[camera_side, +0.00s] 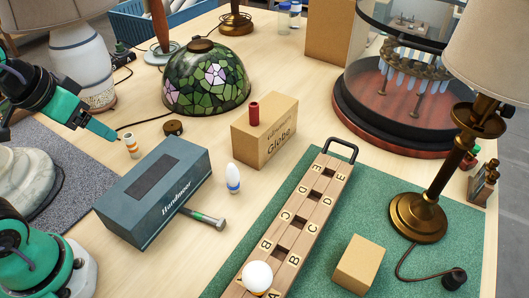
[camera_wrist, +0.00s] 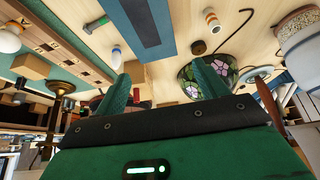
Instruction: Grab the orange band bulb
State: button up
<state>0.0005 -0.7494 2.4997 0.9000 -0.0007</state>
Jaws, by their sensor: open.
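A round white bulb (camera_side: 257,275) with an orange band at its base sits in the lettered wooden rack (camera_side: 309,205), at the near end by letter A. It also shows at the left edge of the wrist view (camera_wrist: 9,40). A slimmer white bulb (camera_side: 233,176) with a blue band stands on the table beside the dark blue box. A small orange-and-white striped cylinder (camera_side: 132,147) stands at the left. My gripper (camera_side: 117,137) is near that cylinder, well away from the round bulb. In the wrist view its green fingers (camera_wrist: 160,78) are apart, with nothing held between them.
The dark blue box (camera_side: 155,195) and a hammer (camera_side: 205,218) lie between my gripper and the rack. A cardboard box (camera_side: 265,135) with a red cylinder on top, a stained-glass shade (camera_side: 207,80) and a brass lamp (camera_side: 420,222) stand around. A small block (camera_side: 359,266) sits right of the rack.

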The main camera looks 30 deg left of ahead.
jog(key=shift+w+d, duration=0.1)
jog(key=w+d+g+h, duration=0.1)
jog(key=w+d+g, duration=0.1)
jog(key=w+d, duration=0.5)
jog(key=g, duration=0.3)
send_over(257, 280)
jog(key=w+a, duration=0.6)
jog(key=a, duration=0.3)
notch_tip(257, 280, down, 8)
jog(key=r, duration=0.1)
jog(key=shift+g+y, duration=0.3)
jog(key=shift+y, duration=0.2)
jog(key=s+d+f, duration=0.1)
jog(key=d+f, duration=0.1)
jog(key=s+d+f, duration=0.1)
jog(key=d, duration=0.2)
jog(key=s+d+f, duration=0.2)
jog(key=d, duration=0.1)
jog(key=shift+f, duration=0.3)
jog(key=shift+s+d+f, duration=0.15)
jog(key=shift+s+d, duration=0.05)
jog(key=shift+s, duration=0.05)
jog(key=shift+a+f, duration=0.1)
jog(key=shift+f, duration=3.8)
jog(key=c, duration=1.1)
